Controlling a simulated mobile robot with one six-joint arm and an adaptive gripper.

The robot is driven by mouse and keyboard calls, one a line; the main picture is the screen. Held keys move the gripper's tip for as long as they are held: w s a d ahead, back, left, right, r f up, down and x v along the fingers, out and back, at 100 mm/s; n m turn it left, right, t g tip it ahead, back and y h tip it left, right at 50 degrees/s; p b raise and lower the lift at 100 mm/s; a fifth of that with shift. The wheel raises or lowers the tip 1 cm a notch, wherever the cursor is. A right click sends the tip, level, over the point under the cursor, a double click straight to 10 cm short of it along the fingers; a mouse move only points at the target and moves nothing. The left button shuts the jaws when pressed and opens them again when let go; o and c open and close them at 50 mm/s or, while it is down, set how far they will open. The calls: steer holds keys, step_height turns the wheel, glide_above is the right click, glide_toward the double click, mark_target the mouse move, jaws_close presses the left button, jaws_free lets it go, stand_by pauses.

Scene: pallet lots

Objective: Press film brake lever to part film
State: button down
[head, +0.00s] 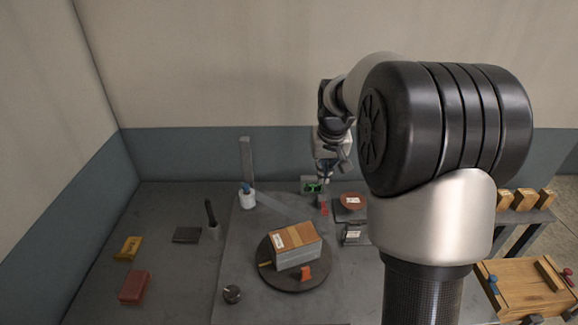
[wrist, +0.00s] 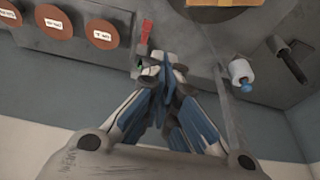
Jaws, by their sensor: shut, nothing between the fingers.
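A small red lever (head: 324,209) stands near the back of the table, just below my gripper (head: 322,190) in the head view. In the wrist view the red lever (wrist: 147,32) lies just beyond the tips of my gripper (wrist: 162,62), slightly left. The fingers are together and empty; I cannot tell whether they touch the lever. A white roll with a blue end (head: 248,199) stands left of the lever, beside a grey post (head: 246,160); the roll also shows at right in the wrist view (wrist: 241,72). A pale band, perhaps film, runs from the roll toward the lever.
A dark turntable (head: 270,282) bears a grey and brown box (head: 296,244) with an orange piece (head: 306,273) in front. A green-lit display (head: 312,187) and a labelled brown disc (head: 351,200) stand near the lever. Red (head: 135,287) and yellow (head: 128,248) blocks lie left.

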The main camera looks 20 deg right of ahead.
steer(key=w+d+f, duration=0.3)
steer(key=d+f, duration=0.1)
steer(key=f, duration=0.1)
steer(key=shift+w+d+f+m, duration=0.15)
steer(key=shift+w+d+m, duration=0.05)
steer(key=shift+m, duration=0.1)
steer(key=b, duration=0.4)
glide_above(324, 208)
steer(key=s, duration=0.1)
steer(key=f, duration=1.2)
steer(key=shift+s+a+f, duration=0.15)
steer(key=shift+a+f, duration=0.05)
steer(key=shift+f, duration=0.15)
steer(key=shift+f+b, duration=0.35)
steer(key=shift+f, duration=0.1)
